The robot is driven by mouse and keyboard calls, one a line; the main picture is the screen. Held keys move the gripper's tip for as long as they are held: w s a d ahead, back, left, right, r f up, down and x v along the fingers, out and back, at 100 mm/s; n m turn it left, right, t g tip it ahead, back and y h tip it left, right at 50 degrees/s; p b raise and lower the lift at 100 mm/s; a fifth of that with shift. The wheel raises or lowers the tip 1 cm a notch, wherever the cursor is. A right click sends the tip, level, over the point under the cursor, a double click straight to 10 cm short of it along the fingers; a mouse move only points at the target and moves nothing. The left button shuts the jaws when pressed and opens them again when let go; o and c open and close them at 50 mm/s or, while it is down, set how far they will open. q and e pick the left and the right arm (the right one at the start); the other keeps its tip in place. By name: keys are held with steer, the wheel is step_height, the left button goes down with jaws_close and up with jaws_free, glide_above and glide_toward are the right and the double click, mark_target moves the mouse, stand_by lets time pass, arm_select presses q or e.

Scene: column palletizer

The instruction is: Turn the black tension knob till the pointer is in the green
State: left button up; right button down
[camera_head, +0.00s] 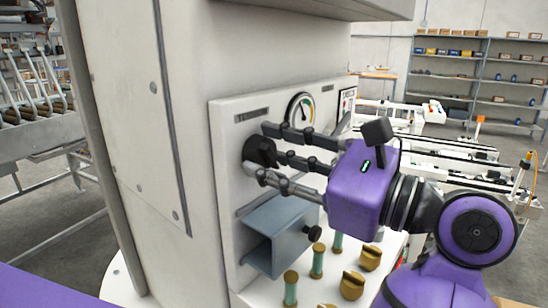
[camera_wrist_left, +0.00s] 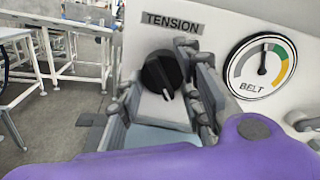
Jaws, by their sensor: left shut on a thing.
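The black tension knob (camera_head: 258,152) is on the white panel below a small label plate. My left gripper (camera_head: 264,153) has its fingers around it and is shut on it. In the left wrist view the knob (camera_wrist_left: 160,72), with a pale mark towards its lower right, sits under the word TENSION. The left gripper's fingers (camera_wrist_left: 157,85) are on both sides of it. The round BELT gauge (camera_wrist_left: 262,66) is to the right. Its black pointer (camera_wrist_left: 263,60) stands nearly straight up, on the grey part just left of the green band (camera_wrist_left: 281,54). My right gripper is not in view.
A blue-grey bracket (camera_head: 275,236) sticks out of the panel below the knob. Several brass and green pegs (camera_head: 290,287) and brass knobs (camera_head: 352,285) stand on the ledge below my arm. Conveyors and shelves (camera_head: 450,70) are farther back.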

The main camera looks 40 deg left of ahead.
arm_select(q)
steer(key=shift+s+f+m, duration=0.1)
steer(key=shift+f+m, duration=0.15)
steer(key=shift+m, duration=0.25)
steer(key=o, duration=0.9)
steer(key=shift+c, duration=0.2)
steer(key=shift+o, duration=1.1)
steer(key=shift+r, duration=0.15)
steer(key=shift+d, duration=0.1)
steer(key=w+d, duration=0.1)
steer(key=d, duration=1)
steer(key=shift+d+f, duration=0.3)
steer(key=shift+d, duration=0.05)
steer(key=shift+a, duration=0.1)
